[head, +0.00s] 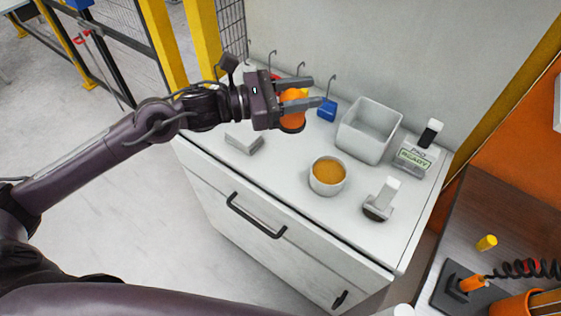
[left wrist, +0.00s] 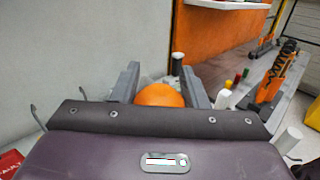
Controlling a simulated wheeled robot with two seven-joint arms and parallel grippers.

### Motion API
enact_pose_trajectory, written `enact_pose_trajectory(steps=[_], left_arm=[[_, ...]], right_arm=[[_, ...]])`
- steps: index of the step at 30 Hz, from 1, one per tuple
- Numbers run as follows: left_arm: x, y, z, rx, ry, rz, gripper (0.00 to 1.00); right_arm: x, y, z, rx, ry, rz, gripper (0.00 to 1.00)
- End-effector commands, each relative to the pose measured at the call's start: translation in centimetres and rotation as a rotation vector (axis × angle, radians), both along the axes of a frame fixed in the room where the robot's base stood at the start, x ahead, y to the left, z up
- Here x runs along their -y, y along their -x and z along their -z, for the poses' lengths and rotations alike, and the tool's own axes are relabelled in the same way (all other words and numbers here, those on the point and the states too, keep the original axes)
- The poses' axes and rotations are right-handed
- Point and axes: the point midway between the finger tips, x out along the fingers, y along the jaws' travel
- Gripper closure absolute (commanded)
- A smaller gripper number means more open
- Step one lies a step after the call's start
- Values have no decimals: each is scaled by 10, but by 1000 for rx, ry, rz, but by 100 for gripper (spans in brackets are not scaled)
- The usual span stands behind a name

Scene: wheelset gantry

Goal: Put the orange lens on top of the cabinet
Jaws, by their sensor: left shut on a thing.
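The orange lens (head: 292,112) is a rounded orange piece with a dark rim at its lower end. My left gripper (head: 308,92) is shut on it and holds it above the cabinet (head: 272,176), which has a white top and drawers. In the left wrist view the lens (left wrist: 159,95) shows as an orange dome between the two grey fingers of my left gripper (left wrist: 166,88). The lens appears clear of the cabinet top, though the exact height is hard to tell. My right gripper is not in view.
On the cabinet top stand a grey bin (head: 368,130), a white cup with orange content (head: 327,177), a device reading READY (head: 413,157), a grey block (head: 243,143) and a white-handled stamp-like piece (head: 381,200). A dark bench (head: 490,215) adjoins at right.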

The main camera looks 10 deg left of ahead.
Motion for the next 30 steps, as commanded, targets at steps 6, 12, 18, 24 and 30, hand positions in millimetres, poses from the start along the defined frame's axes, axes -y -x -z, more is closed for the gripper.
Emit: enact_pose_trajectory(steps=[6, 12, 18, 24, 30], left_arm=[[-18, -21, -10, 4, -3, -58, 84], [-30, -29, -11, 0, 0, -93, 84], [-30, -29, 19, -9, 2, -96, 84], [-30, -29, 73, -7, 1, -95, 84], [-30, -30, 123, -5, 2, -95, 84]], right_arm=[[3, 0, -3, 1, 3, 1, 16], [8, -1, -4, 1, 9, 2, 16], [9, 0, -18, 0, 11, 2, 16], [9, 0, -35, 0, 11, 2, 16], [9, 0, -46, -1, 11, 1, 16]])
